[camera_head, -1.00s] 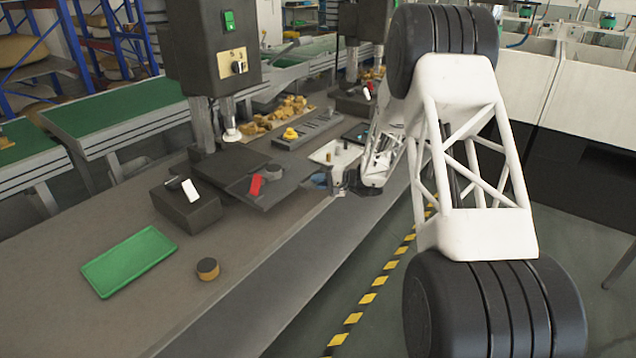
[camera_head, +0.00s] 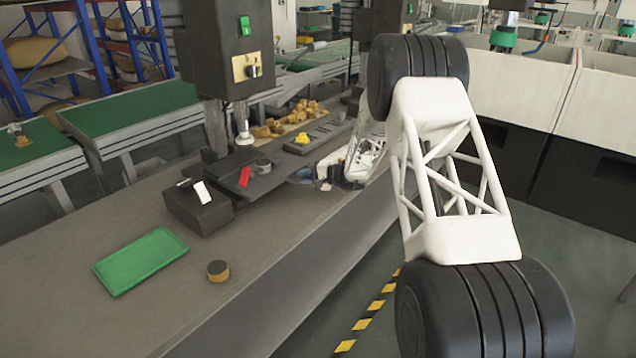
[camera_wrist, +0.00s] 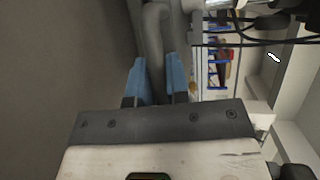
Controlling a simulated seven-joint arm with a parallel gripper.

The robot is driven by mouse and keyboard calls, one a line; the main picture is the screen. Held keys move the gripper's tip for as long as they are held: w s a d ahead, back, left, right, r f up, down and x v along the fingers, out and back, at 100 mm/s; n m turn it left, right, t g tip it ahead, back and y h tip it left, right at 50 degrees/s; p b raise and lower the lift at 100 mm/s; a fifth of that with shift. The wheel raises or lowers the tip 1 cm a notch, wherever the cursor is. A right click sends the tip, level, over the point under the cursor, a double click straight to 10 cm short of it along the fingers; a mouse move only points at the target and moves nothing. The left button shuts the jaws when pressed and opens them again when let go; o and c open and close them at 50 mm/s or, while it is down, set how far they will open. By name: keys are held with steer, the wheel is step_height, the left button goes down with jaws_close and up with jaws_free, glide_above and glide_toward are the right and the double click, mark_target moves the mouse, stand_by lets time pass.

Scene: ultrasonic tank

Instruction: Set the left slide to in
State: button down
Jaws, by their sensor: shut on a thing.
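My gripper (camera_wrist: 157,68) shows in the wrist view with two blue fingers shut on a grey rounded bar (camera_wrist: 154,30). I cannot tell from this view whether the bar belongs to the left slide. In the head view my gripper (camera_head: 308,176) is small and far off, at the bench's front edge, just right of a flat dark plate (camera_head: 268,183). A red handle (camera_head: 244,177) stands on the plate's left part. Left of it, a dark box (camera_head: 197,213) carries a white lever (camera_head: 202,192). Neither slide can be made out clearly.
A green tray (camera_head: 140,262) and a round dark puck with a tan side (camera_head: 217,270) lie on the near bench. A dark machine head (camera_head: 228,45) stands over the bench behind the plate. Yellow parts (camera_head: 300,115) lie farther back. Bare bench lies around the tray.

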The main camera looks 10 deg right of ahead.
mark_target(294, 169)
steer(key=shift+w+a, duration=1.9)
steer(key=c, duration=1.1)
jaws_free()
steer(key=shift+v, duration=3.95)
